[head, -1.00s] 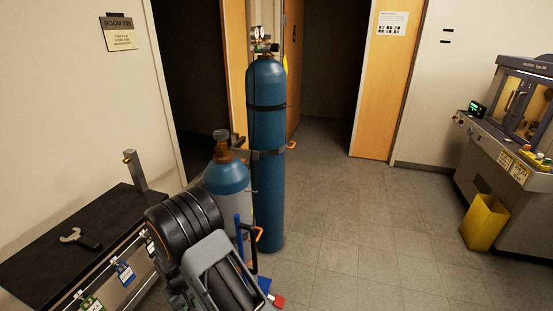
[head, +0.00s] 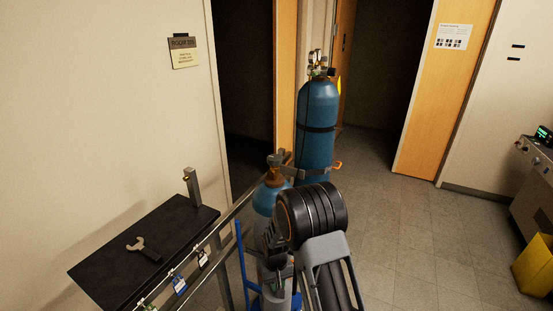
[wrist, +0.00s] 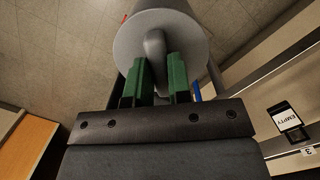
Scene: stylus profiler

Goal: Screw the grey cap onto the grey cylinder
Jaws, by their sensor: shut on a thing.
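The grey cylinder, with a blue shoulder (head: 265,197) and a brown neck with a valve on top, stands upright beside the bench in the head view. My arm covers much of its lower body. In the wrist view, my gripper (wrist: 160,75) has green fingers shut on the raised lug of the grey cap (wrist: 133,42), whose round flat face is towards the camera. The cap's far side is hidden. In the head view my arm's dark joint hides most of the gripper, and I cannot clearly make out the cap. The cap is not seen on the cylinder's neck.
A taller blue cylinder (head: 316,135) stands behind, held by a strap. A black bench top (head: 120,265) carries a wrench (head: 143,247); tags hang on its front rail. A blue cart frame (head: 240,262) stands by the grey cylinder.

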